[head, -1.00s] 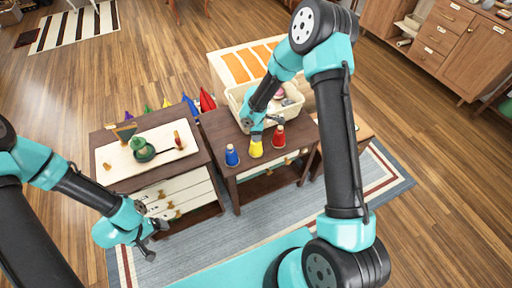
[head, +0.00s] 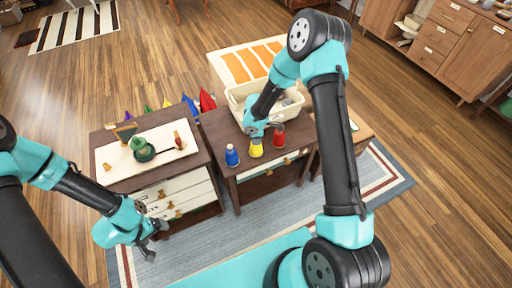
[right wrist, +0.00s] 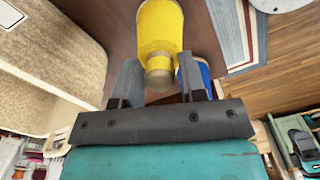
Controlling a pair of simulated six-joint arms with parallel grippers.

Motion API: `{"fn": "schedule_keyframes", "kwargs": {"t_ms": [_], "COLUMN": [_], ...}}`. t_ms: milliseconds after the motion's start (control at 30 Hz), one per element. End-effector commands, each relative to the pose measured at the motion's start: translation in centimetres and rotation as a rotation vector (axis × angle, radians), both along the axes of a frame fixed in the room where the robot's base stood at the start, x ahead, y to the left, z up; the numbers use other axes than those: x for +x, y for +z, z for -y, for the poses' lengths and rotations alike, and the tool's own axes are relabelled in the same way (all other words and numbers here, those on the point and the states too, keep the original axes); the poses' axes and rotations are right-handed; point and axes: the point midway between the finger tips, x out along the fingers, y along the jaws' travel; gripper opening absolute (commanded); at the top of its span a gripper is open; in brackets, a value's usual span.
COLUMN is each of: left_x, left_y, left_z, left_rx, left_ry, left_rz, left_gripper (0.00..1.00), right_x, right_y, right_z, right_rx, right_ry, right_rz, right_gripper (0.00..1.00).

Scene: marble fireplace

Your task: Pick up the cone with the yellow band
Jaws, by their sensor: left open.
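The yellow-banded cone (head: 256,149) stands on the dark table between a blue one (head: 232,156) and a red one (head: 278,136). My right gripper (head: 255,134) is just above and behind it, partly covering its top. In the right wrist view, the yellow cone (right wrist: 160,32) has its narrow tan end between the spread fingers of my right gripper (right wrist: 160,76). Gaps show beside that end, so the fingers are open around it. The blue one (right wrist: 204,72) shows behind the right finger. My left gripper (head: 153,244) is open and empty, low at the left.
A cream basket (head: 237,104) with items stands behind the cones. A dark cabinet (head: 110,190) at the left carries a white board with a green object (head: 142,149). Several coloured pointed things are behind it. The rug (head: 235,237) in front is clear.

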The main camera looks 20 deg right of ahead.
Motion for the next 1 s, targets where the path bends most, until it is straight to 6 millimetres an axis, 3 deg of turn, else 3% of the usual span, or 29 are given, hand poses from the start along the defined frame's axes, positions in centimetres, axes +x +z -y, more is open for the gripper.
{"fn": "schedule_keyframes", "kwargs": {"t_ms": [400, 800, 1000], "left_x": [0.0, 0.0, 0.0], "left_y": [0.0, 0.0, 0.0], "left_z": [0.0, 0.0, 0.0], "left_rx": [0.0, 0.0, 0.0], "left_ry": [0.0, 0.0, 0.0], "left_rz": [0.0, 0.0, 0.0], "left_gripper": [0.88, 0.88, 0.88], "right_x": [0.0, 0.0, 0.1], "right_y": [0.0, 0.1, 1.1], "right_z": [0.0, 0.0, 0.0], "right_rx": [0.0, 0.0, -0.001], "right_ry": [0.0, 0.0, -0.001], "right_rz": [0.0, 0.001, 0.003], "right_gripper": [0.0, 0.0, 0.0]}}
